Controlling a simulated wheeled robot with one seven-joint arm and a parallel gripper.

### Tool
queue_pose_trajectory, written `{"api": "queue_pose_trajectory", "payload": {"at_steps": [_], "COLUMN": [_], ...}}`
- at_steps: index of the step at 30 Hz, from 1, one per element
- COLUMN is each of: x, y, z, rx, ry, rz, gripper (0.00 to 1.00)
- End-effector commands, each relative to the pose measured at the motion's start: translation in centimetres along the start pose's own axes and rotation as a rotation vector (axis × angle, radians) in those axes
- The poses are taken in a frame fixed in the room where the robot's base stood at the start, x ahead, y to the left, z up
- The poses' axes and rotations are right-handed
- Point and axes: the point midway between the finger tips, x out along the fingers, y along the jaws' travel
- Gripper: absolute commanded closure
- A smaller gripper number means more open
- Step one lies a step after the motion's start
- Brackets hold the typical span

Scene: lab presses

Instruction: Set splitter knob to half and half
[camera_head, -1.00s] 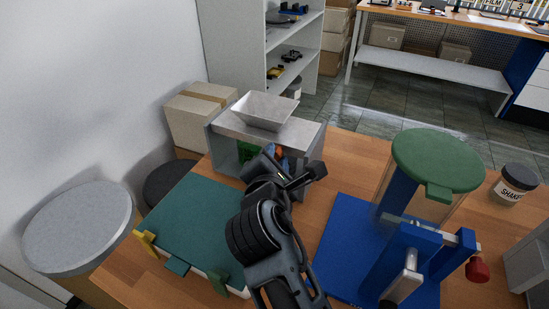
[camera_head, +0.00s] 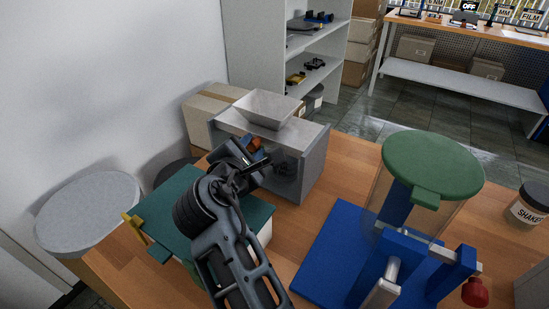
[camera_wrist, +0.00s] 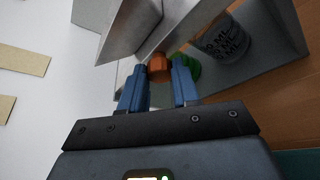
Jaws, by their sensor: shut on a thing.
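The splitter is a grey box (camera_head: 312,165) with a metal hopper (camera_head: 266,108) on top, at the back left of the wooden table. Its orange knob (camera_head: 257,143) sits on the front under the hopper. In the wrist view the orange knob (camera_wrist: 159,67) is between the blue fingertips. My gripper (camera_wrist: 159,75) is shut on it. In the head view my gripper (camera_head: 256,158) is at the splitter's front, and my arm hides part of the box. Any markings around the knob cannot be read.
A labelled container (camera_wrist: 226,40) stands inside the splitter, beside a green part (camera_wrist: 190,66). A teal-topped box (camera_head: 180,215) lies in front, partly under my arm. A blue press (camera_head: 330,250) with a green lid (camera_head: 432,165) and a shaker jar (camera_head: 530,205) stand right.

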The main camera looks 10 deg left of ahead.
Motion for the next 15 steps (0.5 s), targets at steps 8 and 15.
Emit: {"api": "queue_pose_trajectory", "payload": {"at_steps": [8,15], "x": [0.35,0.34], "y": [0.58,0.56], "z": [-0.8,-0.77], "rx": [-0.005,-0.005], "ry": [0.001,0.001], "rz": [-0.002,-0.002], "gripper": [1.0,0.63]}}
